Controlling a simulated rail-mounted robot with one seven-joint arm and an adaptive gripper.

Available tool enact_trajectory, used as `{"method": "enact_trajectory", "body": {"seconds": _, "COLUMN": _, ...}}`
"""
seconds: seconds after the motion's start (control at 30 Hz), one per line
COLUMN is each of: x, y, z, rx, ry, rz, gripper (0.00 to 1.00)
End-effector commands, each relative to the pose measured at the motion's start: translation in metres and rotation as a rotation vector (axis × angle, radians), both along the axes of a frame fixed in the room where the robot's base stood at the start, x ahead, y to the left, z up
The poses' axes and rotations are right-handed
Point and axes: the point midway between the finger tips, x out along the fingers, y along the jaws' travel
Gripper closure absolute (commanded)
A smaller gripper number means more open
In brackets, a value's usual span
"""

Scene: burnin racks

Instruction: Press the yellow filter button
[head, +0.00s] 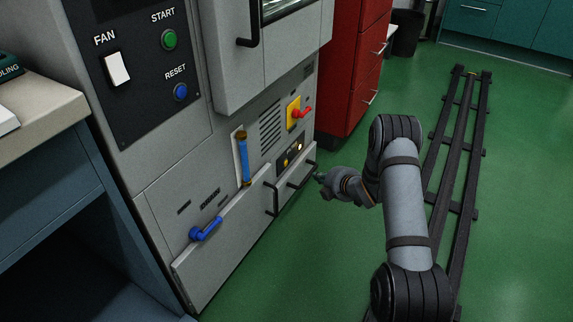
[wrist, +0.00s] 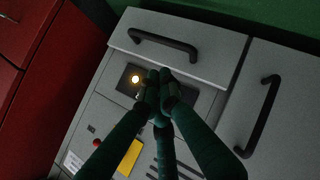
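A small dark panel (head: 284,161) low on the grey cabinet carries small round lights or buttons. In the wrist view a glowing yellowish-white round light (wrist: 135,78) sits on this dark panel (wrist: 122,83); I cannot read its label, so I cannot tell if it is the yellow filter button. My gripper (wrist: 165,76) has its dark fingers drawn together, empty, with the tips over the panel just right of the light. The fingers hide part of the panel. In the head view my gripper (head: 318,177) is at the cabinet front, right of the panel; contact cannot be told.
Black handles (wrist: 165,43) stick out beside the panel. A red rotary switch on a yellow plate (head: 293,113) is above it, and a blue tube (head: 243,160) and blue valve lever (head: 205,230) are left. A red drawer cabinet (head: 352,75) stands behind. Green floor (head: 320,275) is open in front.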

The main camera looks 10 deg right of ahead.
Motion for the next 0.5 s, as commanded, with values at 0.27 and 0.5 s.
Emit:
{"method": "enact_trajectory", "body": {"seconds": 0.27, "x": 0.006, "y": 0.008, "z": 0.000, "rx": 0.000, "ry": -0.001, "rz": 0.001, "gripper": 1.00}}
{"method": "enact_trajectory", "body": {"seconds": 0.5, "x": 0.025, "y": 0.033, "z": 0.000, "rx": 0.001, "ry": -0.001, "rz": 0.001, "gripper": 1.00}}
